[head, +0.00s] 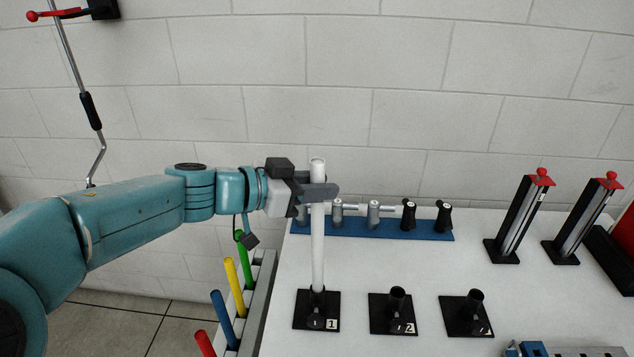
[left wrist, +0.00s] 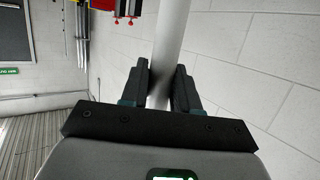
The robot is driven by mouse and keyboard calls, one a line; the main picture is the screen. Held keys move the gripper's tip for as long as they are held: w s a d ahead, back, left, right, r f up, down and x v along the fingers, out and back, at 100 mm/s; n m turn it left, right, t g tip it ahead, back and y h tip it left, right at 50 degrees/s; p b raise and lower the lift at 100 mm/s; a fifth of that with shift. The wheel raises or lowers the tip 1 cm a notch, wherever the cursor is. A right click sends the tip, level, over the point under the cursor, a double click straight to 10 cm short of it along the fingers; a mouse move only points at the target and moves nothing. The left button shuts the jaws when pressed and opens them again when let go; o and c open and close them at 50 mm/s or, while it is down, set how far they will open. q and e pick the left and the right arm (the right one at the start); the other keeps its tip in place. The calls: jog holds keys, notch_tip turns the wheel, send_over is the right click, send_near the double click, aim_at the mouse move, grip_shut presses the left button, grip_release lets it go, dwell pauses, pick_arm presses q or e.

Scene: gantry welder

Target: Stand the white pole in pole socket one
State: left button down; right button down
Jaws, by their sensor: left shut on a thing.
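The white pole (head: 318,245) is upright in the head view, and its lower end meets pole socket one (head: 316,312), a black base with a short tube and a "1" label. How deep it sits in the tube is hard to tell. My left gripper (head: 318,192) is shut on the pole near its top. In the left wrist view the pole (left wrist: 170,45) runs between the two dark fingers (left wrist: 160,88). My right gripper is in neither view.
Two more black sockets, two (head: 394,314) and three (head: 467,315), stand to the right on the white table (head: 380,268). A blue rack (head: 372,230) with several fittings lies behind. Red-topped posts (head: 517,220) stand at right; coloured poles (head: 235,285) are in a grey rack at left.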

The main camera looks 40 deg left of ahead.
pick_arm(q)
jog(key=shift+f+b, duration=0.5)
jog(key=shift+f, duration=0.45)
jog(key=c, duration=0.8)
grip_release()
jog(key=shift+o, duration=0.2)
jog(key=shift+s+r, duration=0.1)
jog(key=v, duration=1.6)
jog(key=shift+b, duration=0.3)
jog(key=shift+s, duration=0.15)
